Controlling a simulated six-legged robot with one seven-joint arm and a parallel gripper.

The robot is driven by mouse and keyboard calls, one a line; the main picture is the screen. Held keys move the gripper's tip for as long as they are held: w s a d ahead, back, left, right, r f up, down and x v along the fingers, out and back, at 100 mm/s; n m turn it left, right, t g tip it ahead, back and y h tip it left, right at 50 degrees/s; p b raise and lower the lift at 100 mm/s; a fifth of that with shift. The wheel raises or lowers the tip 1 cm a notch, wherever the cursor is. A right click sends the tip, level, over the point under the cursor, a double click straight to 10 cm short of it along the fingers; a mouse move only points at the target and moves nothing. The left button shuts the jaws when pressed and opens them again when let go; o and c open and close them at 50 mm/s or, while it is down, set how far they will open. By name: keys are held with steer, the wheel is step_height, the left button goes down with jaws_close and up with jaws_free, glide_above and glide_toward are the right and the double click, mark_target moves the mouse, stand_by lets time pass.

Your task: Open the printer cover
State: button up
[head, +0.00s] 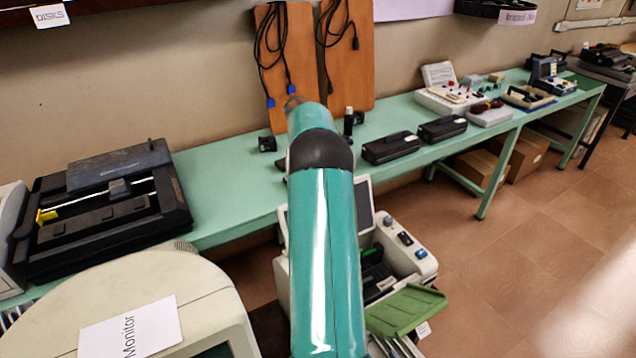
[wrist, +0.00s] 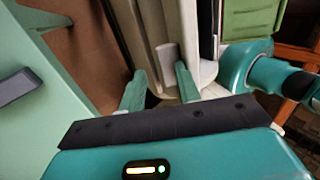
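The likely printer is a beige machine with a screen and buttons (head: 408,240) standing low in front of the bench in the head view. A green flap (head: 405,309) slopes out at its front. In the wrist view, its pale body (wrist: 145,25) rises ahead of my gripper, with a green ribbed panel (wrist: 250,20) at top right. My gripper (wrist: 160,72) has its two green fingers apart, one on each side of a small pale tab (wrist: 168,58). I cannot tell whether they touch it. In the head view my arm hides the gripper and part of the machine.
A green bench (head: 235,165) runs along the wall. It bears a dark open-topped machine (head: 110,215) at left and black boxes (head: 390,147). A beige monitor (head: 130,290) stands near at lower left. The tiled floor (head: 520,240) at right is clear.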

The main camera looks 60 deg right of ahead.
steer(key=v, duration=0.7)
steer(key=shift+r, duration=0.3)
steer(key=shift+a, duration=0.1)
